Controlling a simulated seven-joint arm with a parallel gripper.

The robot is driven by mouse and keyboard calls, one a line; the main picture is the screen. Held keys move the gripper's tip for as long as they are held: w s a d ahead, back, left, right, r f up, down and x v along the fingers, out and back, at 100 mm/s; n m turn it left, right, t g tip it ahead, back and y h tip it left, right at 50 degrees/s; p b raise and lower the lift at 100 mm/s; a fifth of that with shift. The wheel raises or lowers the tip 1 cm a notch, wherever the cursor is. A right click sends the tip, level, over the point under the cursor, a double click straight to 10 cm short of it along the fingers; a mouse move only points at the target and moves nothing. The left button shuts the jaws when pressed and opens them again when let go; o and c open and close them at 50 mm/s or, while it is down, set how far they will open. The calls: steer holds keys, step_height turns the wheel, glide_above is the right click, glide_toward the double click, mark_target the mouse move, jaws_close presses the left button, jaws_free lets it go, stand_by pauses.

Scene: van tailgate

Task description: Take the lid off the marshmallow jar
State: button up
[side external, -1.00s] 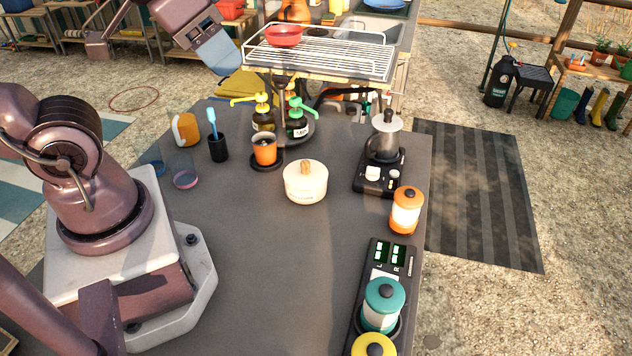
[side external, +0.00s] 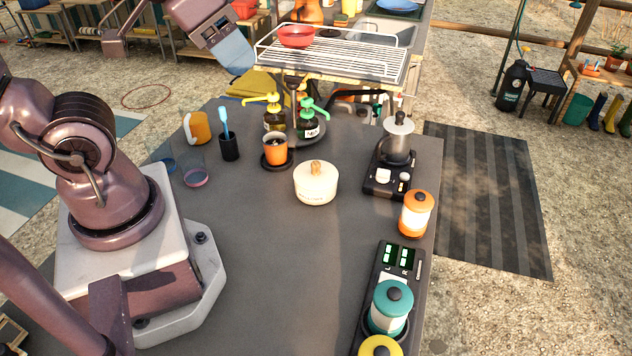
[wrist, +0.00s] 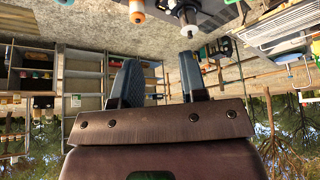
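Three lidded jars with pale contents stand along the right edge of the dark table: orange-lidded (side external: 415,214), teal-lidded (side external: 391,305) and yellow-lidded (side external: 380,347), the last cut off by the frame. A cream pot (side external: 316,187) with a wooden knob stands mid-table, its lettering too small to read. I cannot tell which is the marshmallow jar; all appear closed. My gripper (side external: 240,58) is raised high, far from the jars, at the top of the side view. In the wrist view my gripper (wrist: 160,80) has its two fingers apart with nothing between them.
A coffee maker (side external: 397,145) on a black scale stands behind the orange-lidded jar. An orange cup (side external: 275,150), pump bottles (side external: 310,126) and a black holder (side external: 229,147) stand towards the back. A wire rack (side external: 335,55) lies beyond. The table's middle front is clear.

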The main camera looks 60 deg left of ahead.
steer(key=shift+o, duration=1.2)
